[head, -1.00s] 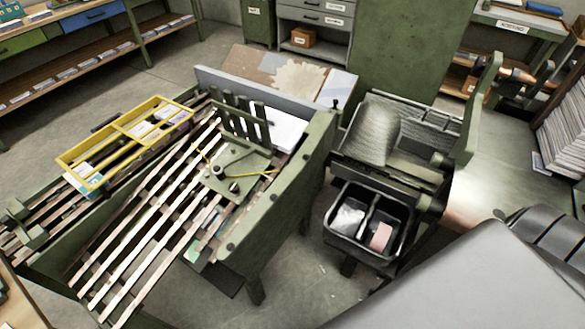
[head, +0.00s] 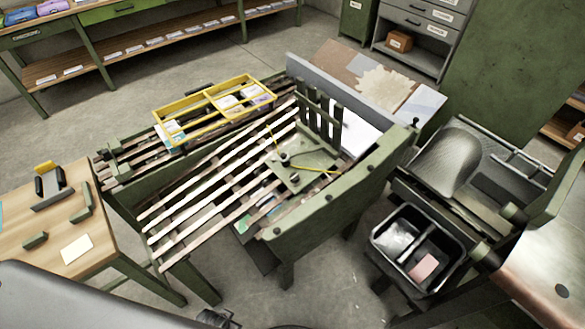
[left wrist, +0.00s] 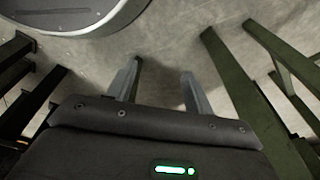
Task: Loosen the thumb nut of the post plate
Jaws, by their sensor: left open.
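The green post plate (head: 312,161) lies on the slatted bed of the green machine in the head view, near the slats' right end. A row of upright dark green posts (head: 321,112) stands at its back edge. Two small dark round knobs sit on the plate, one (head: 284,157) towards the back and one (head: 294,178) towards the front. I cannot tell which is the thumb nut. Thin yellow pieces run beside them. My left gripper (left wrist: 161,80) is open and empty in the left wrist view, over the grey floor, away from the plate. My right gripper is not in view.
A yellow divided tray (head: 213,111) rests at the machine's back left. A wooden table (head: 108,254) with small green parts stands at left. A black two-part bin (head: 456,248) is at right. Green legs (left wrist: 235,90) stand right of my left gripper. Grey floor lies in front.

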